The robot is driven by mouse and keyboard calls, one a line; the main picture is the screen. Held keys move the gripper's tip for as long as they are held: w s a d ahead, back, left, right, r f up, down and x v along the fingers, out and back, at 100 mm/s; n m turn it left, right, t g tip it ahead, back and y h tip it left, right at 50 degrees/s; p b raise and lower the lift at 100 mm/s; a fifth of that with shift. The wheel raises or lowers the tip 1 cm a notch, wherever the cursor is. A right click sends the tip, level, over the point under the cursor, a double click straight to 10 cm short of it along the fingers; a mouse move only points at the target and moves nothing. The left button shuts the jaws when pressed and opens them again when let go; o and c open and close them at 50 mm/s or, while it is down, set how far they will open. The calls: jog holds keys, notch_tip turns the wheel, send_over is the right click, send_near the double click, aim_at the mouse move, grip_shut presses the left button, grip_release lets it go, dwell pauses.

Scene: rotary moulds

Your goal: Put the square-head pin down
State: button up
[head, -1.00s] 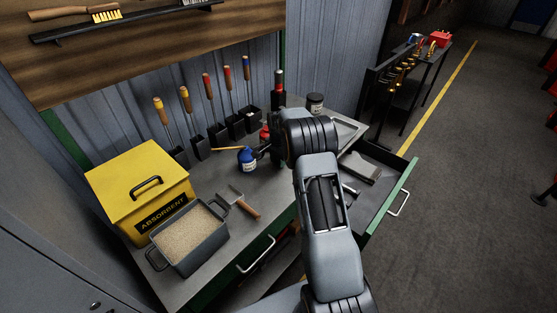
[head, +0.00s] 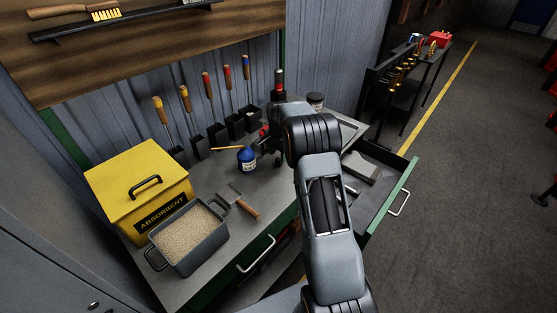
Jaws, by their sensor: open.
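My gripper (head: 265,147) is over the back middle of the grey worktop (head: 205,180), just right of a blue bottle (head: 247,159). It is open, but the fingers are small, dark and partly hidden by my wrist. I cannot make out the square-head pin near the jaws. Small metal pieces (head: 351,191) lie in the open drawer (head: 372,208) right of my arm, too small to identify.
A yellow absorbent box (head: 137,187) and a grey sand tub (head: 158,259) stand at the left. A trowel (head: 246,207) lies beside the tub. Several tools stand in black holders along the wall. A dark jar (head: 316,101) stands at the back.

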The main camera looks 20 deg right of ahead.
notch_tip(320, 180, up, 9)
jog(key=s+a+r+n+t, duration=0.2)
jog(key=s+a+r+n, duration=0.35)
jog(key=s+r, duration=0.35)
jog(key=s+a+f+n+t, duration=0.1)
jog(key=s+a+n, duration=0.2)
jog(key=s, duration=0.7)
jog(key=s+a+f+n+t, duration=0.1)
jog(key=s+a+f+n, duration=0.1)
jog(key=s, duration=0.9)
jog(key=shift+a+n+b, duration=0.35)
jog(key=shift+a+n, duration=0.55)
jog(key=shift+n, duration=0.35)
jog(key=shift+f, duration=0.1)
jog(key=shift+c, duration=0.5)
